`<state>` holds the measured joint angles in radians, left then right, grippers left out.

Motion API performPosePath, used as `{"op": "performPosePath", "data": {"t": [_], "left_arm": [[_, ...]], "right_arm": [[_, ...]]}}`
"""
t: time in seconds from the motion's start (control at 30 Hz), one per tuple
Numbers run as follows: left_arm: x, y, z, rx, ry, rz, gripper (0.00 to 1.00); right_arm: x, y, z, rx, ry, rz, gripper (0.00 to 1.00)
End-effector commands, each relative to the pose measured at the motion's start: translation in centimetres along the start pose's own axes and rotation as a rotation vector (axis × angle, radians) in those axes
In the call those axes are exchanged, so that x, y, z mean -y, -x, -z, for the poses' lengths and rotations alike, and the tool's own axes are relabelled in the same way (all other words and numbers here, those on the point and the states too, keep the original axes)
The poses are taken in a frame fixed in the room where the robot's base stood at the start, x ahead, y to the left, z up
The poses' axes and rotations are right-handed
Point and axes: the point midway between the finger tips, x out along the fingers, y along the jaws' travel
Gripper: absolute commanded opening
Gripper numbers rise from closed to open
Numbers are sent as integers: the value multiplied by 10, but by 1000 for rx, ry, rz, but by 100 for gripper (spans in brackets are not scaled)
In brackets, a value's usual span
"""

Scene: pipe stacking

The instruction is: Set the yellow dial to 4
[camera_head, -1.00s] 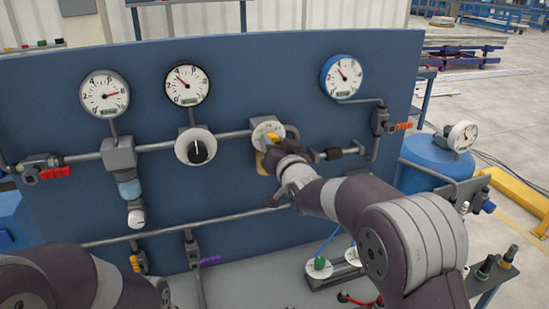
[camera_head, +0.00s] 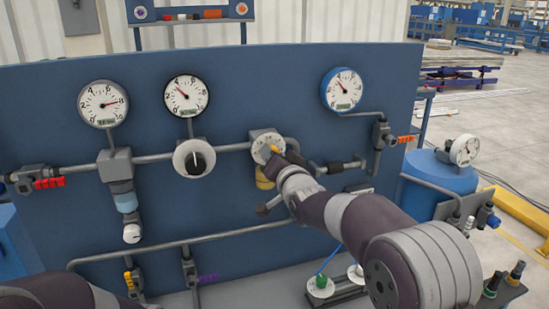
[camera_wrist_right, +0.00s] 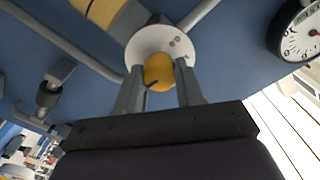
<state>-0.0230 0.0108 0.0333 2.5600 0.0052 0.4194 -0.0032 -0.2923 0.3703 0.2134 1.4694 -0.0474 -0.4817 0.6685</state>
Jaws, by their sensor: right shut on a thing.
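The yellow dial (camera_wrist_right: 158,71) sits on a round white plate (camera_wrist_right: 148,42) on the blue panel. In the right wrist view my right gripper (camera_wrist_right: 160,82) has one finger on each side of the dial and is shut on it. A dark pointer mark shows on the knob's lower left. In the head view the dial (camera_head: 275,149) shows as a small yellow patch, mostly hidden by my right gripper (camera_head: 283,160). The number it points to cannot be read. My left arm shows at the lower left of the head view; its gripper is out of the picture.
A black-and-white knob (camera_head: 195,159) is left of the dial on the same pipe. Gauges (camera_head: 103,104), (camera_head: 186,96) and (camera_head: 342,90) are mounted above. A lever valve (camera_head: 340,167) is close on the right of my gripper. Lower pipes cross the panel.

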Motion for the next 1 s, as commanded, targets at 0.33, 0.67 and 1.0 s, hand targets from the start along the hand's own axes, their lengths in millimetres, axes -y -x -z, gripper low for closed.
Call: {"op": "performPosePath", "data": {"t": [0.33, 0.67, 1.0], "left_arm": [[0, 0, 0, 0, 0, 0, 75], [0, -17, -2, 0, 0, 0, 75], [0, -46, -6, 0, 0, 0, 75]], "right_arm": [[1, 0, 2, -3, 0, 2, 63], [-2, 28, -2, -4, 0, 2, 63], [-1, 111, -1, -5, 1, 3, 63]]}}
